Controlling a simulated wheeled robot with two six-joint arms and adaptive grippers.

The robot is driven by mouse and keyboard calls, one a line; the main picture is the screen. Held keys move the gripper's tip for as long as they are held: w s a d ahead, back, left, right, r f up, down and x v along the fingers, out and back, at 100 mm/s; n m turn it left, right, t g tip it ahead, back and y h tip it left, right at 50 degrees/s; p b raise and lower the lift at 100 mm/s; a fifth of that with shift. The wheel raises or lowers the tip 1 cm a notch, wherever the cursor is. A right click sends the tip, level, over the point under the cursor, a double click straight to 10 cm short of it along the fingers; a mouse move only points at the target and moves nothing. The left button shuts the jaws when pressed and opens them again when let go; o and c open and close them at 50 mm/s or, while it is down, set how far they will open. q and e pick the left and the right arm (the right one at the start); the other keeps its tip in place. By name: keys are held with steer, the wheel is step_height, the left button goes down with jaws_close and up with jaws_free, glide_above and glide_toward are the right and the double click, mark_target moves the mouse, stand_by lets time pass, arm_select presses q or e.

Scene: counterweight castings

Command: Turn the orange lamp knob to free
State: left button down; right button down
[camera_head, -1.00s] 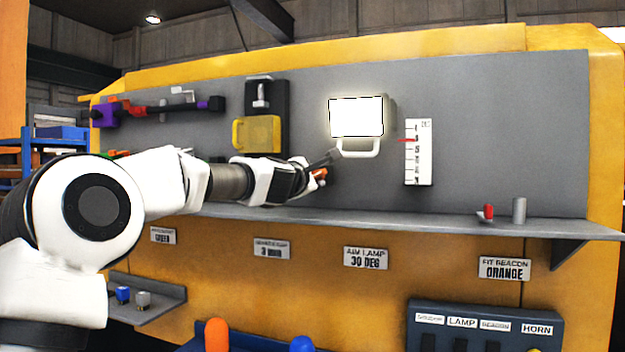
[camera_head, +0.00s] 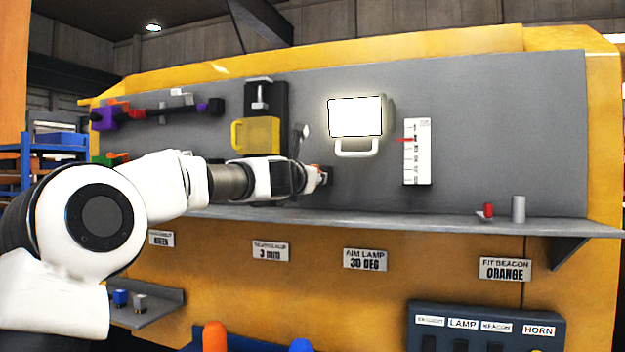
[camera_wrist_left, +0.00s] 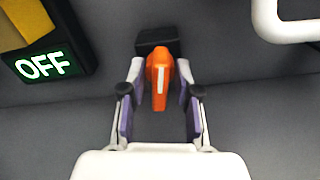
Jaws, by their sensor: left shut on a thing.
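The orange lamp knob (camera_wrist_left: 160,78) sits on a dark block on the grey panel in the left wrist view. Its white line runs about straight up and down in that view. My left gripper (camera_wrist_left: 160,85) has one finger on each side of the knob and is shut on it. In the head view the left gripper (camera_head: 322,177) is at the panel, below and left of the lit lamp (camera_head: 355,117), and mostly hides the knob. The lamp's white handle (camera_head: 357,148) hangs below it. My right gripper is in neither view.
A yellow cover (camera_head: 256,135) is left of the lamp; a lit green OFF sign (camera_wrist_left: 44,66) shows in the wrist view. A white scale with a red pointer (camera_head: 417,152) is to the right. A grey shelf (camera_head: 420,220) runs below, with a red peg (camera_head: 488,210).

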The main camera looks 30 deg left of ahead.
arm_select(q)
steer(key=shift+r+n, duration=0.2)
steer(key=shift+n, duration=0.8)
steer(key=c, duration=1.2)
jaws_free()
steer(key=shift+c, duration=0.2)
steer(key=shift+o, duration=0.4)
steer(key=shift+w+f, duration=0.1)
steer(key=shift+f, duration=0.1)
